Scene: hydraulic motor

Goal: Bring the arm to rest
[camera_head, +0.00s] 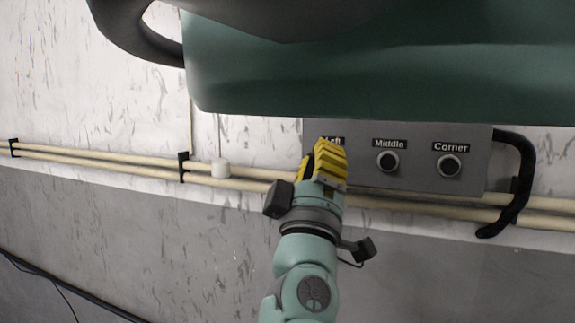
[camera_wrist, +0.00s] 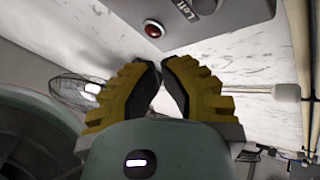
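My gripper (camera_head: 327,160) has yellow ribbed fingers and is in front of the left end of a grey control panel (camera_head: 425,180) in the head view. It partly covers the "Left" label and hides the control below it. In the wrist view my gripper (camera_wrist: 161,64) has its dark fingertips together with nothing between them. A red button (camera_wrist: 153,28) on the panel (camera_wrist: 232,14), near the "Left" label, is beyond the fingertips and apart from them. My arm reaches up from the bottom of the head view.
Knobs labelled Middle (camera_head: 387,161) and Corner (camera_head: 449,166) sit on the panel. A black handle (camera_head: 520,185) curves at its right. Cream pipes (camera_head: 110,160) run along the wall. A large green body (camera_head: 390,75) overhangs the panel.

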